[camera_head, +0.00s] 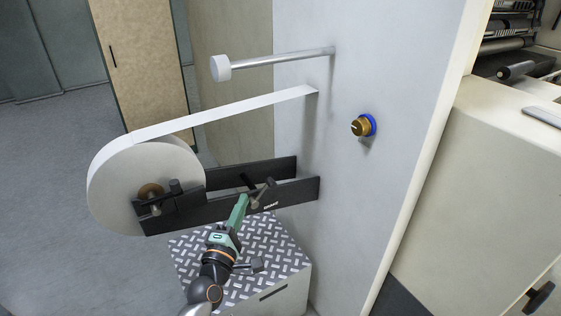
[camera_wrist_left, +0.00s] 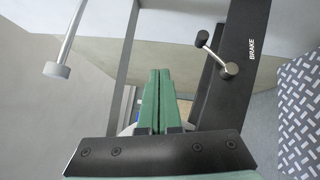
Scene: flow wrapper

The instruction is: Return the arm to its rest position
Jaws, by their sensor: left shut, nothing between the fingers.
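My left gripper (camera_head: 241,203) has green fingers and reaches up from the lower middle of the head view, over the patterned step. It is shut and empty. Its fingers (camera_wrist_left: 158,82) lie side by side in the left wrist view. They point toward the dark bracket (camera_head: 228,205) that carries the white film roll (camera_head: 140,185). A brake lever (camera_head: 263,191) on the bracket is close to the fingertips in the head view; the lever (camera_wrist_left: 216,54) stands to the right of them in the left wrist view, beside the word BRAKE. I cannot tell whether they touch. My right gripper does not show.
A white film strip (camera_head: 230,109) runs from the roll to the machine's wall (camera_head: 350,200). A round-ended rod (camera_head: 275,62) sticks out above it. A brass and blue knob (camera_head: 361,126) is on the wall. The patterned step (camera_head: 285,262) is below; open floor (camera_head: 45,180) lies left.

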